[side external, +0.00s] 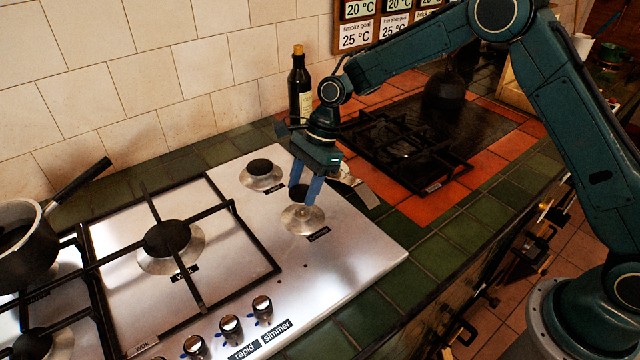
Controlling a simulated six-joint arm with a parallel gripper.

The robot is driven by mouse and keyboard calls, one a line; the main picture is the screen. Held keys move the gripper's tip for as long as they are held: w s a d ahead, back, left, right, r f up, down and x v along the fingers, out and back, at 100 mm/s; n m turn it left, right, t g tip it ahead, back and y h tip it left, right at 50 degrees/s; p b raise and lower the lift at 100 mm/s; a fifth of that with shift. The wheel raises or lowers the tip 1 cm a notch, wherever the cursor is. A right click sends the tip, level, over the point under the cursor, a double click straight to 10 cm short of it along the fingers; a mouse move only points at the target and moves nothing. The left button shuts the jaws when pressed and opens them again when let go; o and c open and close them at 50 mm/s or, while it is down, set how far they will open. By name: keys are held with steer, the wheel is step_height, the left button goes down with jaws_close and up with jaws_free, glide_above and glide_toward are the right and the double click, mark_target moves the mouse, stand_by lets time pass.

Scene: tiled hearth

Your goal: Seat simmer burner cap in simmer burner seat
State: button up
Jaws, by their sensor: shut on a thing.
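The simmer burner seat (302,220) is a round metal burner base on the steel hob, with a small black label in front of it. My gripper (305,191) points down directly over this seat. Its blue fingers are shut on the small dark simmer burner cap (300,191), which is partly hidden between them.
A burner with a black cap (260,167) sits behind and left. The wok burner (167,238) lies under a black grate at left, beside a saucepan (22,240). A dark bottle (299,88) stands behind my gripper. A loose grate (405,148) lies on the tiles at right.

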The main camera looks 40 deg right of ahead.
mark_target(305, 213)
steer(key=shift+f, duration=1.4)
steer(key=shift+f, duration=0.9)
steer(key=o, duration=1.1)
steer(key=v, duration=1.4)
steer(key=shift+d+f, duration=0.1)
